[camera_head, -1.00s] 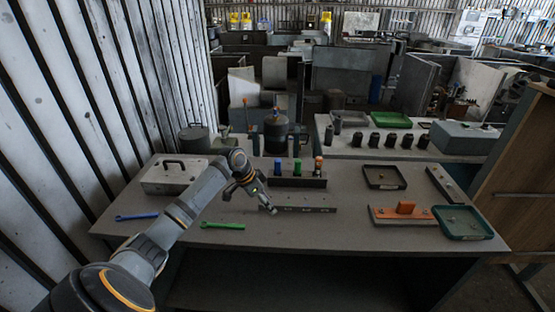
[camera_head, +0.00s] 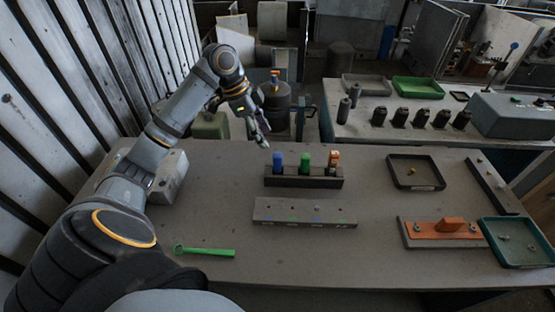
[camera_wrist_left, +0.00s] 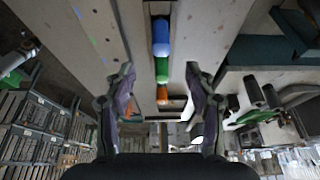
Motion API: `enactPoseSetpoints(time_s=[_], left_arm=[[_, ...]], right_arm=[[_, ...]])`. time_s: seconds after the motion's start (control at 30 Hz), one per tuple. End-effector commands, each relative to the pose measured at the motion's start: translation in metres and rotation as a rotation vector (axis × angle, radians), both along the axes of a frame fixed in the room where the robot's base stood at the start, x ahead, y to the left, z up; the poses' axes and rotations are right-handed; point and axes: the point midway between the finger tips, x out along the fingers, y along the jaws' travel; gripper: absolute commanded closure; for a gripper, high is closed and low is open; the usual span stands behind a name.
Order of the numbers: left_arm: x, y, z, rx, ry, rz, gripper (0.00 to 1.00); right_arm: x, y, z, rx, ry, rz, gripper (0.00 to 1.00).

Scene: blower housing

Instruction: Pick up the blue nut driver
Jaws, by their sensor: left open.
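The blue nut driver (camera_head: 277,162) stands upright at the left end of a dark rack (camera_head: 303,182), with a green driver (camera_head: 305,160) and an orange one (camera_head: 333,160) to its right. My left gripper (camera_head: 262,138) is open and empty, above and slightly left of the blue driver, apart from it. In the left wrist view, the blue driver (camera_wrist_left: 160,32) shows ahead, between the lines of the two open fingers (camera_wrist_left: 160,78), with the green and orange drivers lined up below it in the picture. My right gripper is not in view.
A grey block with several holes (camera_head: 305,213) lies in front of the rack. A green wrench (camera_head: 207,252) lies at the front left. A dark tray (camera_head: 415,172), an orange part (camera_head: 440,233) and a green tray (camera_head: 519,243) are on the right. The table's front middle is clear.

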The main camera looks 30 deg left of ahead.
Motion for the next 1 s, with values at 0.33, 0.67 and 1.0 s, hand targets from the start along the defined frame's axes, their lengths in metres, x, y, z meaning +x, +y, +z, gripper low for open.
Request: enactPoseSetpoints(time_s=[0.33, 0.67, 1.0], left_arm=[[0.010, -0.016, -0.045, -0.003, 0.002, 0.003, 0.45], [0.019, -0.031, -0.074, -0.006, 0.005, 0.002, 0.45], [0.023, -0.035, -0.093, -0.001, 0.001, 0.003, 0.45]], right_arm=[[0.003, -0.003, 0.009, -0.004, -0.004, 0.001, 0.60], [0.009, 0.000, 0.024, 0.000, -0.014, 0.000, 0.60], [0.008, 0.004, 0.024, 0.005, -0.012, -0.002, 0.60]])
